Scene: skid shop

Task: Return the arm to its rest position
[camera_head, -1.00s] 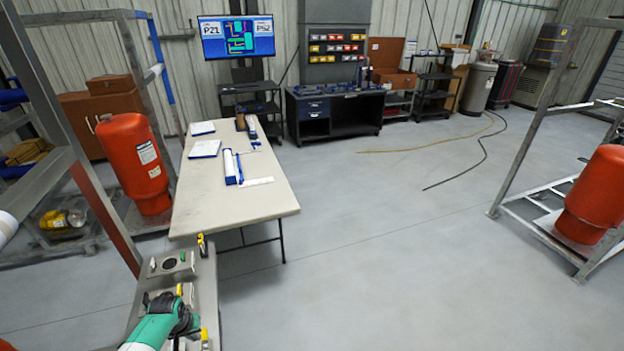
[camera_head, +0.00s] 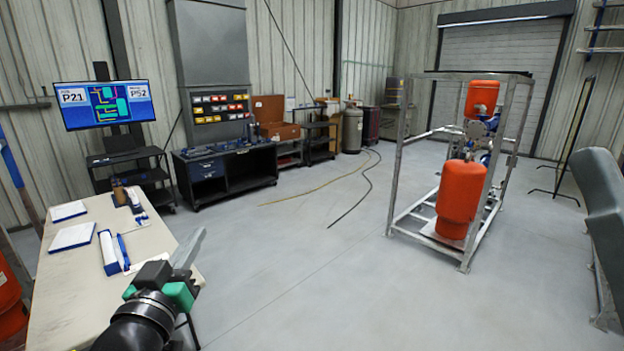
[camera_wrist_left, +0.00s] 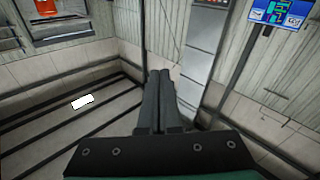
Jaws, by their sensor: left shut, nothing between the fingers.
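My left arm comes in at the bottom left of the head view, black with green parts at the wrist. Its gripper (camera_head: 193,243) points up and away, in front of the right edge of the pale table. In the left wrist view the two grey fingers (camera_wrist_left: 160,78) lie together with nothing between them. No held object shows in either view. My right gripper is not in view.
The pale table (camera_head: 75,285) holds papers and a blue-and-white roll. A dark workbench (camera_head: 225,170) and a wall monitor (camera_head: 104,104) stand behind. A metal frame with an orange tank (camera_head: 461,200) stands right of centre.

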